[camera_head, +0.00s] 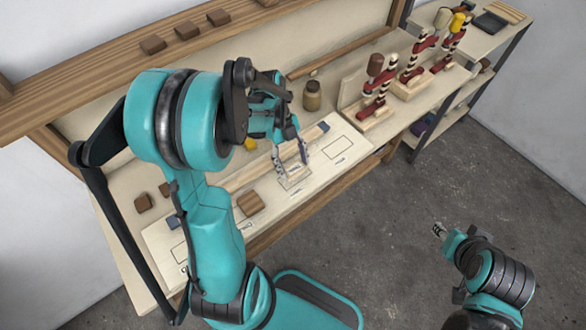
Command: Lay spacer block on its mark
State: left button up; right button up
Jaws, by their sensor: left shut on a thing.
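My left gripper (291,160) reaches down over the pale marked board (315,163) on the bench. Its fingers are closed on a small pale block (292,172), mostly hidden by the fingers, which I take to be the spacer block. The block is low over an outlined mark (294,182); I cannot tell whether it touches the board. Another outlined rectangle (338,147) lies bare to the right. My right gripper (438,230) is away from the bench, over the floor at the lower right; its fingers are too small to read.
A brown block (250,203) sits on the board left of my gripper. A jar (312,96) stands behind. Red clamps (376,100) on wooden stands line the bench at the right. Brown blocks (188,30) sit on the upper ledge. Open floor (400,200) lies in front.

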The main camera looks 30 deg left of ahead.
aim_at(292, 165)
pick_arm(q)
jog(key=shift+w+f+b, duration=0.1)
jog(key=shift+f+b, duration=0.3)
jog(key=shift+f, duration=1.1)
jog(key=shift+f, duration=0.1)
jog(key=o, duration=0.9)
